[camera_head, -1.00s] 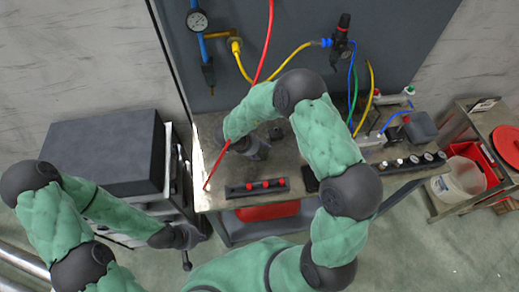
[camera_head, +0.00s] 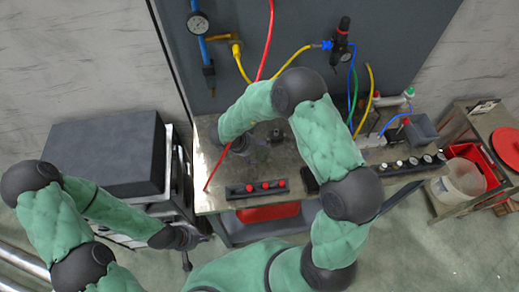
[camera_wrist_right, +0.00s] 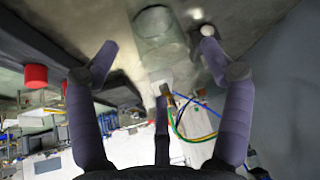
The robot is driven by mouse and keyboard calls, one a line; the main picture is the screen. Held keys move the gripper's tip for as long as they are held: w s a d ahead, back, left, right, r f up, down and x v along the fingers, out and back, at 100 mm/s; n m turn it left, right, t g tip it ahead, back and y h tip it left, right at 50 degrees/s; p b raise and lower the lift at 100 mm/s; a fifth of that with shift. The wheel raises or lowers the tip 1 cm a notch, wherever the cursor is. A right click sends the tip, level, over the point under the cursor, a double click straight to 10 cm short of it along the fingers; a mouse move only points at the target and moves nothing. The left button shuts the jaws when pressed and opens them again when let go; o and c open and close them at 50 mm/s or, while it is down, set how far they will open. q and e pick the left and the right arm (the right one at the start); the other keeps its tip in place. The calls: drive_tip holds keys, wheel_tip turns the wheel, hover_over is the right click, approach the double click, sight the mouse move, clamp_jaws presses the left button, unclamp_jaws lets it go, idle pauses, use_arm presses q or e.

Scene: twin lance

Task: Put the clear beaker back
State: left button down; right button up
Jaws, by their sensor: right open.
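A clear, round glass shape, likely the clear beaker (camera_wrist_right: 153,22), stands on the grey worktop at the top middle of the right wrist view. It is beyond my right fingertips, roughly centred between them. I cannot make it out in the head view, where my right arm covers part of the worktop. My right gripper (camera_wrist_right: 158,48) is open and empty, with its fingers spread wide. In the head view it is low over the left part of the worktop (camera_head: 215,170). My left gripper (camera_head: 190,238) hangs by the dark cabinet's front; its jaws are too small to read.
A rack with red-capped items (camera_head: 256,188) lies at the worktop's front edge. A rack with pale-capped items (camera_head: 413,163) is at the right. A red hose (camera_head: 268,45) crosses the left side. A white bucket (camera_head: 462,182) stands on the right cart.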

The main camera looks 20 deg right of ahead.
drive_tip(key=w+p+v, duration=0.1)
drive_tip(key=v, duration=0.8)
drive_tip(key=shift+s, duration=0.45)
drive_tip(key=shift+p, duration=0.3)
